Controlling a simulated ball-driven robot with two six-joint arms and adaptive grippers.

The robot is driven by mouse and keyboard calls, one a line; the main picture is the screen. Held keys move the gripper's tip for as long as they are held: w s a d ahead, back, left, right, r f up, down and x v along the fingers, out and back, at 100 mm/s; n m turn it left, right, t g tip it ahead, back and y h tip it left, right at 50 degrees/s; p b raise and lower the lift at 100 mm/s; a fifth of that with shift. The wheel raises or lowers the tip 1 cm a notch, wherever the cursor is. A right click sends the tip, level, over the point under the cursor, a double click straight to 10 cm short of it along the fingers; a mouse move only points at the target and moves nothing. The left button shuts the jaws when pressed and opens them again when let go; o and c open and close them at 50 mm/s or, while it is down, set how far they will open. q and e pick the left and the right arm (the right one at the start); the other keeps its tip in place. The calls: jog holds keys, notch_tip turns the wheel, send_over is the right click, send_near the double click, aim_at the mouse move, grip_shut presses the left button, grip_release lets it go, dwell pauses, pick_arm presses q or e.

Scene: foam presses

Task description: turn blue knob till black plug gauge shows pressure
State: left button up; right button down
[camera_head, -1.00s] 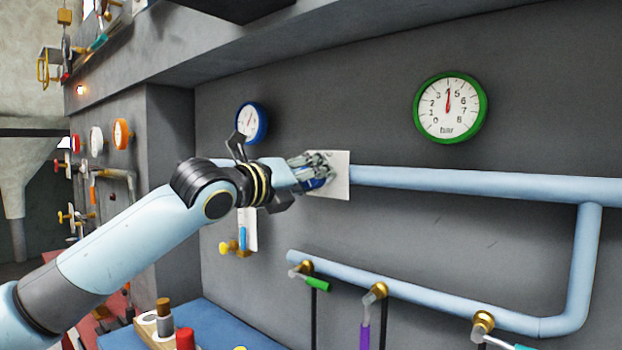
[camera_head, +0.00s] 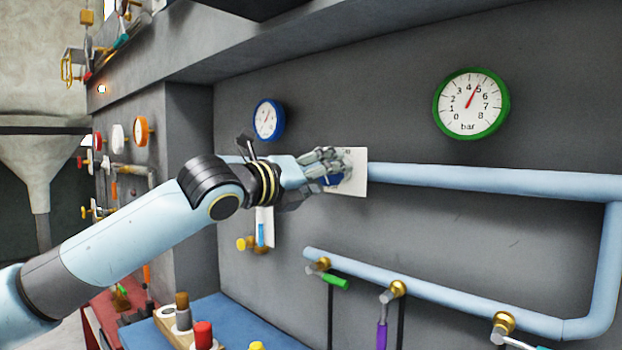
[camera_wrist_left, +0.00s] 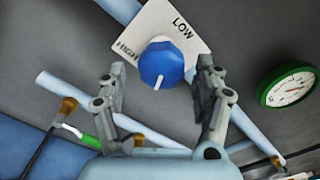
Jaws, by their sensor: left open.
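The blue knob (camera_wrist_left: 161,64) sits on a white plate (camera_wrist_left: 152,22) marked LOW and HIGH. Its white mark points downward in the left wrist view. My left gripper (camera_wrist_left: 161,74) is open, one finger on either side of the knob; whether they touch it I cannot tell. In the head view my left gripper (camera_head: 340,165) covers much of the knob (camera_head: 333,181). The green-rimmed gauge (camera_head: 471,103), marked bar, has its needle near 5. A blue-rimmed gauge (camera_head: 268,119) hangs further left, too small to read. I cannot make out a black plug gauge.
A light blue pipe (camera_head: 490,178) runs right from the plate. A lower pipe (camera_head: 450,310) carries several brass valves, with green (camera_head: 335,282) and purple (camera_head: 382,335) handles. A holder with colored caps (camera_head: 175,320) stands on a blue surface below.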

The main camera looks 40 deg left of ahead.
aim_at(324, 177)
pick_arm(q)
jog(key=s, duration=0.4)
jog(key=shift+s+a, duration=0.25)
jog(key=shift+a, duration=0.05)
jog(key=shift+s+d, duration=0.1)
jog(key=shift+s, duration=0.5)
